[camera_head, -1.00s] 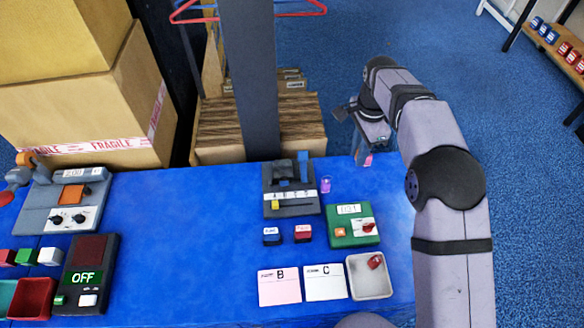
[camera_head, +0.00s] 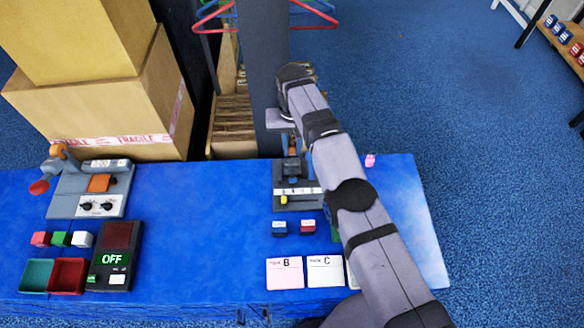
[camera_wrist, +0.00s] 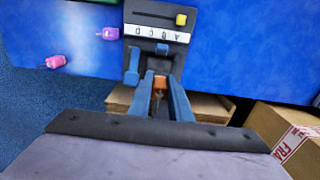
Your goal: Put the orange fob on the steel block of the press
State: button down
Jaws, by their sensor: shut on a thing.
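My gripper (camera_wrist: 160,78) has two blue fingers shut on the small orange fob (camera_wrist: 159,86), which shows between them in the wrist view. The press has a lettered white strip with a yellow slider knob (camera_wrist: 181,19) and a blue lever (camera_wrist: 132,66). A small dark block (camera_wrist: 162,49), perhaps the steel block, lies just beyond the fingertips. Whether fob and press touch, I cannot tell.
A pink fob (camera_wrist: 56,62) and a purple fob (camera_wrist: 108,33) lie left of the press in the wrist view. A grey post (camera_head: 263,75) stands behind. My arm covers the green device.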

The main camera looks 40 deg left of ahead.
jog(key=shift+f+b, duration=3)
jog(key=shift+b, duration=0.4)
jog(key=shift+f+b, duration=0.9)
jog(key=shift+b, duration=0.3)
jog(key=shift+f, duration=1.1)
jog(key=shift+f, duration=0.2)
jog(key=c, duration=1.6)
grip_release()
jog(key=shift+c, duration=0.2)
jog(key=shift+r, duration=0.1)
